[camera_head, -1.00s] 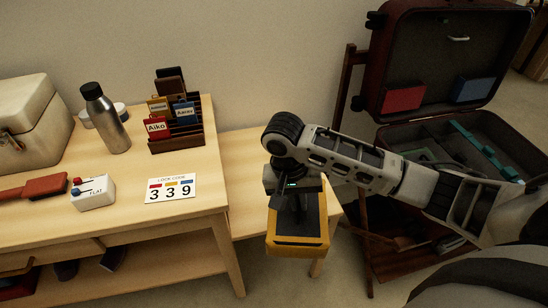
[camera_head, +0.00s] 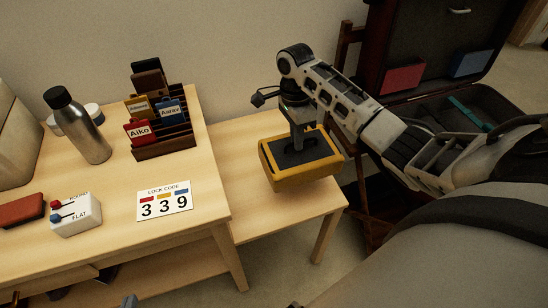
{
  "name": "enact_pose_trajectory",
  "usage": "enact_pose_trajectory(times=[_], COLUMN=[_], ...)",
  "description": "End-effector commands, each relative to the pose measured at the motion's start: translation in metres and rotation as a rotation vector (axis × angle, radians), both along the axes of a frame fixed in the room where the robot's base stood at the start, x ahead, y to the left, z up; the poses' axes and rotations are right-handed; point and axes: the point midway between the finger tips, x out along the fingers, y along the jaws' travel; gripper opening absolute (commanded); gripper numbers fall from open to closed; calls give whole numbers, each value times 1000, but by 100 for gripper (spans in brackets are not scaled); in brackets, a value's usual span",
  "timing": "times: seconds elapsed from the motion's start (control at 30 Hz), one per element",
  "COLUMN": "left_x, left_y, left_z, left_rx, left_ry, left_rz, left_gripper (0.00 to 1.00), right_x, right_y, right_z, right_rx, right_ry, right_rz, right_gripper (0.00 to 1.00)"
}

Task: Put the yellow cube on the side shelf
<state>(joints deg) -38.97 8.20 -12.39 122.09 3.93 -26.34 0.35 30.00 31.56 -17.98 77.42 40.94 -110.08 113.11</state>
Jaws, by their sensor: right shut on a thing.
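The yellow cube (camera_head: 300,176) looks like a yellow block with a dark top panel. My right gripper (camera_head: 298,142) points down and is shut on it from above. The cube is over the right part of the low wooden side shelf (camera_head: 245,180); I cannot tell whether its underside touches the wood. The cube hides part of the shelf top. A small grey piece at the bottom edge may be part of my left gripper (camera_head: 130,301); its jaws cannot be made out.
The higher wooden table (camera_head: 110,185) at left holds a steel bottle (camera_head: 85,135), a tag rack (camera_head: 165,145), a lock code card (camera_head: 164,201) and a white switch box (camera_head: 76,215). An open dark suitcase (camera_head: 430,105) stands at right. The shelf's left part is clear.

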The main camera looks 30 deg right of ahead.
Motion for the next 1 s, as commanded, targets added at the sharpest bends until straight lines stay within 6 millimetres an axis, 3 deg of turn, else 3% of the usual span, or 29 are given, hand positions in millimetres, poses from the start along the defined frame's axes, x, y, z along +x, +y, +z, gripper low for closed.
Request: enact_pose_trajectory(times=[0.1, 0.3, 0.47, 0.7, 1.0], left_x=[2, 1, 0, -1, 1], left_y=[-1, -3, -3, -5, -5], left_z=[-4, -6, -7, -12, -8], left_rx=[-14, -31, -40, -56, -61], left_ry=[-11, -13, -13, -16, -24], left_rz=[1, 5, 8, 12, 14], left_gripper=[0, 0, 0, 0, 0], right_x=[17, 34, 40, 42, 42], right_y=[15, 30, 34, 37, 36], right_z=[-23, -49, -57, -87, -91], right_rx=[1, 0, 0, -1, -2], right_ry=[-1, -2, -3, -1, -4], right_rz=[1, 1, 1, 1, 2], right_gripper=[0, 0, 0, 0, 0])
